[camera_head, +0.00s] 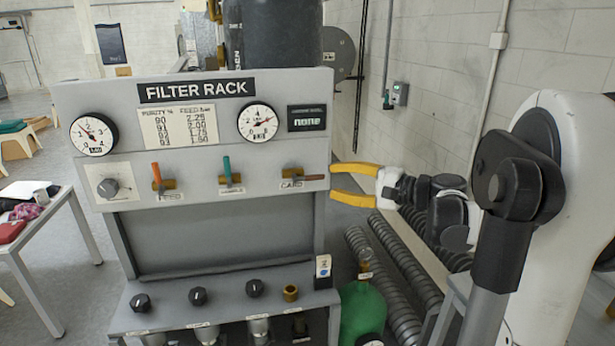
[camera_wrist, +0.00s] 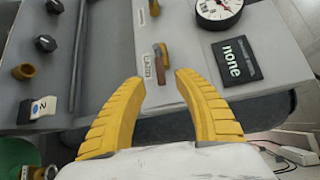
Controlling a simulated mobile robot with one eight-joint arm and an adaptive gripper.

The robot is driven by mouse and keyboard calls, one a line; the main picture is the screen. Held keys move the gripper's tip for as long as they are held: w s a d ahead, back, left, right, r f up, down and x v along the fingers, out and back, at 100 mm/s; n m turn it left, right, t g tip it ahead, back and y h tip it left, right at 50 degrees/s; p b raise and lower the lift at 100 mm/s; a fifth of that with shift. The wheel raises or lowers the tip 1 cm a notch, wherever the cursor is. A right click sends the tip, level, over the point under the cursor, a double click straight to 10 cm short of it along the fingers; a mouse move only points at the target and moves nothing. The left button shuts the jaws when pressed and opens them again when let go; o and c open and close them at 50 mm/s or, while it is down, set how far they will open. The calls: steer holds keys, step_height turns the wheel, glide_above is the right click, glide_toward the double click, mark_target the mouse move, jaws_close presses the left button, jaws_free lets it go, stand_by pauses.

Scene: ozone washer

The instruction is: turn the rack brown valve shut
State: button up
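The rack brown valve is the rightmost of three on the filter rack panel (camera_head: 225,150), above a small label. Its brown handle (camera_head: 314,177) lies horizontal, pointing right from the brass body (camera_head: 291,174). In the wrist view the brown handle (camera_wrist: 161,69) shows just ahead of the gap between my fingers. My gripper (camera_head: 332,181) is open, with its yellow fingers pointing left at the panel's right edge, close to the handle's end. The fingers also show in the wrist view (camera_wrist: 158,78), spread with nothing between them. I cannot tell whether a finger touches the handle.
An orange-handled valve (camera_head: 157,176) and a teal-handled valve (camera_head: 227,170) stand with handles upright on the left. Gauges (camera_head: 258,121) and a small "none" display (camera_head: 307,118) sit above. Black knobs (camera_head: 198,296) line the lower shelf. A green cylinder (camera_head: 362,312) stands below right.

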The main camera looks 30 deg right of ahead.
mark_target(318, 178)
steer(key=x, duration=0.6)
steer(key=shift+w+a, duration=0.1)
steer(key=shift+w, duration=0.15)
jaws_close()
